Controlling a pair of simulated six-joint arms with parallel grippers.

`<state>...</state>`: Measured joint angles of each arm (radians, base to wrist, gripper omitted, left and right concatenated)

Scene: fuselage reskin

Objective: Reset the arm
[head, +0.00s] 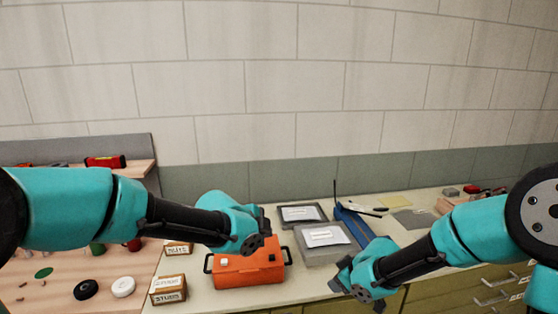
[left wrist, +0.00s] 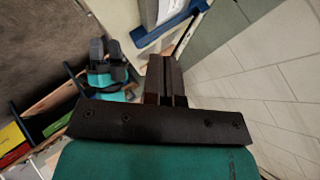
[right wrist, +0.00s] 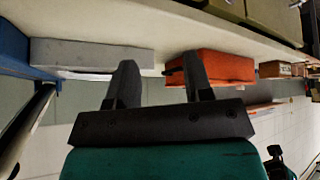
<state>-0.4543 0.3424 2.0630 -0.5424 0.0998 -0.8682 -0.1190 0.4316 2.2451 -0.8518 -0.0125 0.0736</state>
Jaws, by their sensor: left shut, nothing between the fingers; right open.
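My left gripper (head: 262,222) is in front of the wall, over the back of the orange case on the bench. In the left wrist view its fingers (left wrist: 166,82) are together with nothing between them. My right gripper (head: 338,276) is near the bench's front edge, right of the orange case. In the right wrist view its fingers (right wrist: 160,80) stand apart with nothing between them. Both arms reach in from the sides, and neither gripper holds anything.
An orange case (head: 248,268) with black handles stands on the bench. Grey boxes (head: 325,256) with white labels and a blue tool (head: 355,224) lie right of it. Small labelled boxes (head: 168,290) stand left. A wooden board (head: 60,285) holds round parts. Bare bench shows between the case and grey box.

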